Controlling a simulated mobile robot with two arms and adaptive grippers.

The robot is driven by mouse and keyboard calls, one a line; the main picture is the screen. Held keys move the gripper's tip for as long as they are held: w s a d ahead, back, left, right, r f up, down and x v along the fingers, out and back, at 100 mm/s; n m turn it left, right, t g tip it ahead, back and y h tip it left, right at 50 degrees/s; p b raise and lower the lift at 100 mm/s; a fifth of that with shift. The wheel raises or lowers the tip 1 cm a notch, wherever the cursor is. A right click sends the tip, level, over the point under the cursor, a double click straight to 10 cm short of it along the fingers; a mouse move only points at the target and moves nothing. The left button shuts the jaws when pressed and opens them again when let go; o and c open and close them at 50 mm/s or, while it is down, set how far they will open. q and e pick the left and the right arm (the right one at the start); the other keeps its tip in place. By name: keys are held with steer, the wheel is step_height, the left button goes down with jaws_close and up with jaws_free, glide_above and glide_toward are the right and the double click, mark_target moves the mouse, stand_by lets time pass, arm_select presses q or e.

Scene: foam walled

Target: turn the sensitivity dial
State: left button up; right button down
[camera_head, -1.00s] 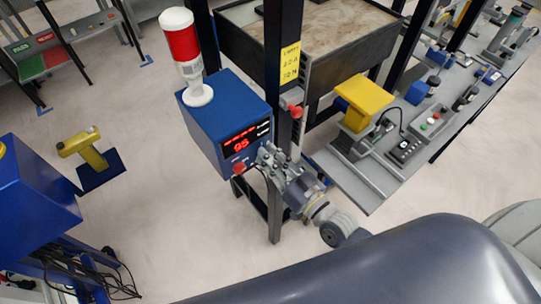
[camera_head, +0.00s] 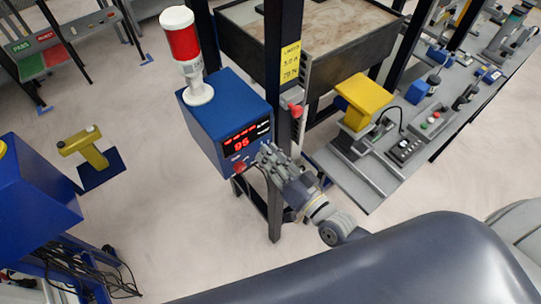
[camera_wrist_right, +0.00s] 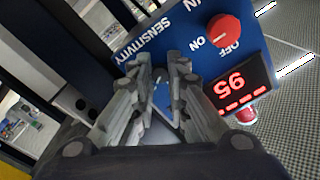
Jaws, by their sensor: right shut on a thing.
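The blue control box (camera_head: 225,105) stands on a dark post frame, with a red display (camera_head: 241,143) reading 95 on its front. In the right wrist view the display (camera_wrist_right: 238,93) is at the right, and the box's face (camera_wrist_right: 205,62) carries the word SENSITIVITY. My right gripper (camera_head: 264,153) is at the right side of that face. In the right wrist view its fingers (camera_wrist_right: 160,76) are closed beside the SENSITIVITY label, around the sensitivity dial, which they almost wholly hide. My left gripper is not in view.
A red ON/OFF knob (camera_wrist_right: 225,31) sits close to my fingers. A red-and-white signal light (camera_head: 184,45) stands on the box. A grey bench (camera_head: 365,185) with a yellow device lies further right.

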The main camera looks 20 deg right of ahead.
steer(key=c, duration=1.8)
jaws_free()
steer(key=v, duration=1.2)
